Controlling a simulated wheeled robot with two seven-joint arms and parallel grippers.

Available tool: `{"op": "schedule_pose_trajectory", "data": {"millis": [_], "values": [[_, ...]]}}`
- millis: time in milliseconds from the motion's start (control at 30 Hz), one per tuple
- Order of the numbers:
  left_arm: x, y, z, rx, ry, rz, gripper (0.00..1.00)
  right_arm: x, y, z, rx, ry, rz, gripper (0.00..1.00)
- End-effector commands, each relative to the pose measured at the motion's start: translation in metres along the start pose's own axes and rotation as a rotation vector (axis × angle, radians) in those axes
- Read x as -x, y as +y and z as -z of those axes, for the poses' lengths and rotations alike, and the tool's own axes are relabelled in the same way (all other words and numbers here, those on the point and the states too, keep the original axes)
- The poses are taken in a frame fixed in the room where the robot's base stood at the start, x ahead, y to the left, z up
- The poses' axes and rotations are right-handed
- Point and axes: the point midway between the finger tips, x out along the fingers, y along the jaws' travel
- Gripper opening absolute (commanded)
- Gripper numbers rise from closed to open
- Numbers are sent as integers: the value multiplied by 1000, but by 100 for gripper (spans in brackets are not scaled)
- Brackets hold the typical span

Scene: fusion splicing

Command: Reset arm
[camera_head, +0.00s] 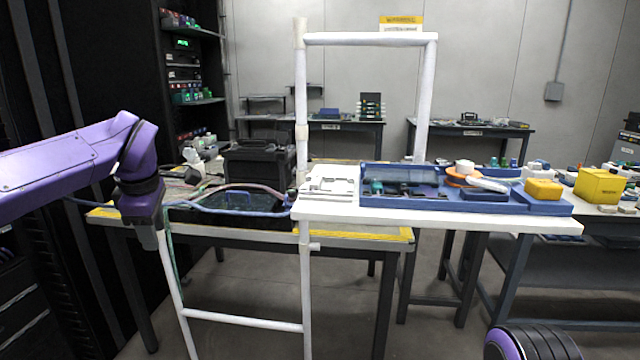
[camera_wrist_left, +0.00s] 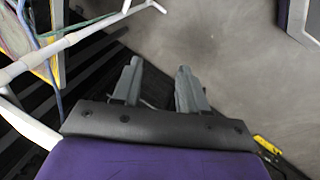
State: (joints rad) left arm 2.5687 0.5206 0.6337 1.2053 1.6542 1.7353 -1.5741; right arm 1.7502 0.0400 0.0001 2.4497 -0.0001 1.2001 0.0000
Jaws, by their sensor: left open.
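My left arm comes in from the left in the head view, purple with a dark wrist. My left gripper (camera_head: 148,236) points down beside the white tubular frame, left of the white table. In the left wrist view its two grey fingers (camera_wrist_left: 158,88) stand apart with nothing between them; bare floor and dark parts show beyond. My right gripper is not visible; only a rounded purple and black part of mine shows at the bottom right of the head view.
A white tabletop (camera_head: 330,211) carries a blue tray (camera_head: 400,203) with tools and a yellow box (camera_head: 543,189). A white tubular frame (camera_head: 301,100) rises at its left end. A black case (camera_head: 260,163) and cables sit on the table behind. Grey floor (camera_head: 240,285) is open below.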

Motion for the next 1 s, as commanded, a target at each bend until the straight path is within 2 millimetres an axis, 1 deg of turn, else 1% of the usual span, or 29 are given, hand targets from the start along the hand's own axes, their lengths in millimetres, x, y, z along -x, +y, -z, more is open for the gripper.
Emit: {"op": "schedule_pose_trajectory", "data": {"millis": [167, 267, 300, 367, 400, 467, 500, 567, 600, 667, 700, 767, 800, 833, 867, 900, 1000], "values": [[-35, 3, 13, 103, 237, -124, 43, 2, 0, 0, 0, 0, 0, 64], [-70, 0, 17, 104, 408, -234, 43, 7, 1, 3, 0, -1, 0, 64], [-89, -4, 16, 78, 476, -292, 43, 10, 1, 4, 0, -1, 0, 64], [-122, -16, 10, 0, 558, -384, 43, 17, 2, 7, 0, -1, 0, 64], [-145, -29, 4, -71, 588, -439, 43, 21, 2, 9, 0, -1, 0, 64], [-180, -55, -7, -197, 596, -498, 43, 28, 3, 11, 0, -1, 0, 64], [-201, -76, -14, -282, 581, -520, 43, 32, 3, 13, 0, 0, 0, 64], [-230, -111, -23, -404, 541, -529, 43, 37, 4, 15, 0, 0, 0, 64], [-246, -137, -28, -480, 508, -521, 43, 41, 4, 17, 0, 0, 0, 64], [-266, -178, -32, -589, 451, -492, 43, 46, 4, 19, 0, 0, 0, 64], [-277, -207, -33, -660, 411, -464, 43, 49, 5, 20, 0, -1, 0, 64], [-289, -251, -33, -760, 349, -411, 43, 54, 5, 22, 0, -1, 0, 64], [-294, -282, -31, -824, 310, -368, 43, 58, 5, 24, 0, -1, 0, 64], [-297, -305, -28, -873, 281, -332, 43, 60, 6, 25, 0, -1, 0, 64], [-298, -328, -25, -922, 253, -295, 43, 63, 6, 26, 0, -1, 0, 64], [-298, -356, -19, -985, 220, -244, 43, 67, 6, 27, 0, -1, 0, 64], [-291, -419, 0, -1117, 161, -118, 43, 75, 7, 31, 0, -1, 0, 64]]}}
